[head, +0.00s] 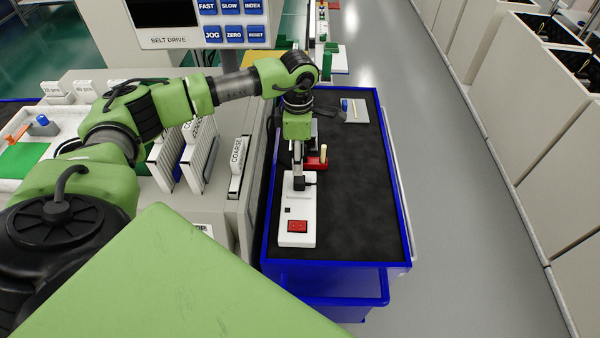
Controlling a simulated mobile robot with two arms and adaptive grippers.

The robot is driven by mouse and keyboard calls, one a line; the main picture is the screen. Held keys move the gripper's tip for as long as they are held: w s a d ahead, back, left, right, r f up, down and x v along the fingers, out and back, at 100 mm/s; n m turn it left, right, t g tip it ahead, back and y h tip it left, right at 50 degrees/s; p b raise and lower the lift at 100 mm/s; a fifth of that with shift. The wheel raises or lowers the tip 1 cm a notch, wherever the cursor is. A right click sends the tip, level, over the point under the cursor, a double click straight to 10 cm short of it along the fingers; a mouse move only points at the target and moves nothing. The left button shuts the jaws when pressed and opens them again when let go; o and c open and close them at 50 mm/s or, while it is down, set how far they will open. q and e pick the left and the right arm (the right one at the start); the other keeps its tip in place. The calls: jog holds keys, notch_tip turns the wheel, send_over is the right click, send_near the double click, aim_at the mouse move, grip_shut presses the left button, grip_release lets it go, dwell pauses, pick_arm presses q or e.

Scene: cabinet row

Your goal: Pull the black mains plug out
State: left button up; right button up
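A white power strip (296,208) with a red switch (297,226) lies on the black top of a blue trolley. The black mains plug (304,184) is at the strip's far half, with a short dark part pointing right. My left gripper (298,174) points down over the plug from the far side, its fingertips at or just above it. The fingers are small and partly merge with the plug, so I cannot tell whether they grip it. A dark socket hole shows nearer the switch. My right gripper is not in view.
A red block (318,162) with a cream peg stands close right of my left gripper. A grey plate (355,110) with a blue part lies farther back. The trolley top (365,200) is clear on the right. A grey cabinet with upright panels borders the trolley's left side.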

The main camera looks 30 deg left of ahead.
aim_at(300, 179)
pick_arm(q)
notch_tip(300, 179, down, 3)
jog(key=shift+w+b, duration=0.15)
jog(key=shift+b, duration=0.5)
notch_tip(300, 179, down, 5)
jog(key=b, duration=0.3)
jog(key=shift+f+b, duration=0.25)
jog(key=shift+b, duration=0.05)
jog(key=shift+w+f, duration=0.1)
jog(key=shift+f, duration=0.05)
grip_shut()
jog(key=shift+r+p, duration=1.75)
jog(key=shift+r, duration=1.35)
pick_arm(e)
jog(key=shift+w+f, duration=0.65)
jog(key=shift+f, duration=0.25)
